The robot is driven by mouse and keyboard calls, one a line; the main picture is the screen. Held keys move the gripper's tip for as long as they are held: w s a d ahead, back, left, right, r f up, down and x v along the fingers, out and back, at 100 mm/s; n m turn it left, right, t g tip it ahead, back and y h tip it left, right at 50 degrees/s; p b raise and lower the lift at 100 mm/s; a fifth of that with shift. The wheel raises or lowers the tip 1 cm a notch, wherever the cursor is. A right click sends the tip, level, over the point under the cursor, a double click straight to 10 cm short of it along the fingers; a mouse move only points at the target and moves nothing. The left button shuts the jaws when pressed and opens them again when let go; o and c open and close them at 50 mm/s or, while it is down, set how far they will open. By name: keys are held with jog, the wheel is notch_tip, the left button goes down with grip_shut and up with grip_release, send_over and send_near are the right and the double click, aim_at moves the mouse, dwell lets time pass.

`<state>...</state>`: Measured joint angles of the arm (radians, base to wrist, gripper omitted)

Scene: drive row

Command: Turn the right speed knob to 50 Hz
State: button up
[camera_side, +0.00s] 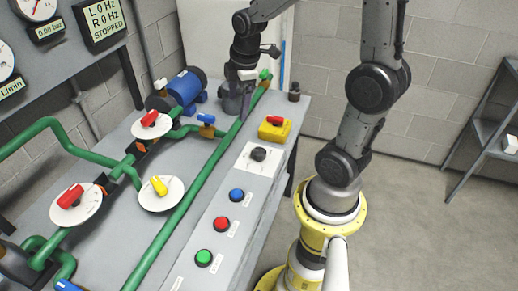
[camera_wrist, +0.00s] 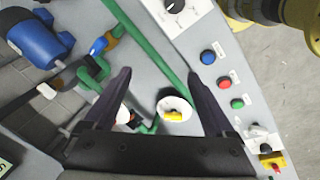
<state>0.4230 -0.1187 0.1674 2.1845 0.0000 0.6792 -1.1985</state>
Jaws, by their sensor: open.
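A dark round speed knob (camera_side: 258,154) sits on a white plate on the bench's front strip, at the far end beyond the blue button. It also shows at the top edge of the wrist view (camera_wrist: 174,5), partly cut off. The wall display (camera_side: 101,20) reads L 0 Hz, R 0 Hz, STOPPED. My gripper (camera_side: 234,108) points down over the far part of the bench, behind and left of the knob in the side view. In the wrist view its fingers (camera_wrist: 160,76) are spread wide with nothing held between them, and the knob lies outside them.
Blue (camera_side: 236,195), red (camera_side: 221,224) and green (camera_side: 203,258) buttons line the front strip. A yellow box with a red switch (camera_side: 274,128) stands beyond the knob. A green pipe (camera_side: 186,204) runs alongside the strip. Valves with white discs (camera_side: 161,193) and a blue motor (camera_side: 184,88) lie behind it.

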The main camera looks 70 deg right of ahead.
aim_at(259, 151)
jog(key=s+d+f+m+g+y, duration=0.1)
jog(key=s+d+f+m+g, duration=0.15)
jog(key=d+f, duration=0.5)
jog(key=f, duration=0.9)
jog(key=s+a+f, duration=0.1)
jog(key=f, duration=0.4)
jog(key=shift+f, duration=0.2)
jog(key=c, duration=1.4)
jog(key=shift+o, duration=0.2)
